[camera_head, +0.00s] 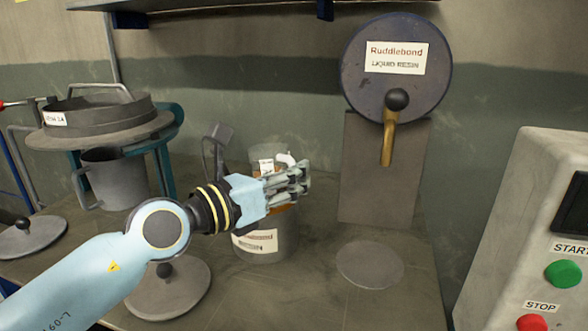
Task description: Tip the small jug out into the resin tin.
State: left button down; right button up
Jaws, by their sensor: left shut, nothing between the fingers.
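The resin tin (262,246) is a grey tin with a Ruddlebond label, standing on the bench in the middle. An orange-brown patch shows near its top. A small pale jug (265,153) with a white label shows just behind my left gripper, above the tin's rim in the picture. Its lower part is hidden, so I cannot tell what it rests on. My left gripper (304,178) is shut and empty, in front of the jug and over the tin's upper part. It hides much of the rim. My right gripper is not in view.
A drum marked Liquid Resin (362,85) with a brass tap lever stands behind right, a round plate (370,264) below it. At left are a sieve (95,125), a grey handled pot (116,180) and knobbed lids (170,290). A control box (530,200) stands right.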

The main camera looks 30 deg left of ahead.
aim_at(294, 158)
pick_arm(q)
notch_tip(294, 158, up, 3)
jog(key=n+p, duration=0.4)
jog(key=shift+r+g+p, duration=0.15)
jog(key=shift+g+p, duration=0.15)
jog(key=shift+p, duration=0.1)
jog(key=a+r+n+p, duration=0.1)
jog(key=n, duration=0.1)
jog(key=r+n+p, duration=0.1)
jog(key=p, duration=0.1)
jog(key=shift+w+a+r+n+g, duration=0.3)
jog(key=shift+w+a+n+g, duration=0.1)
jog(key=w+a+r+n+g+h+p, duration=0.1)
jog(key=w+a+r+n+h+p, duration=0.1)
jog(key=a+n+p, duration=0.5)
notch_tip(294, 158, up, 2)
jog(key=shift+w+a+n+p, duration=0.2)
jog(key=shift+w+n+p, duration=0.2)
jog(key=shift+w+n, duration=0.6)
jog(key=shift+s, duration=0.2)
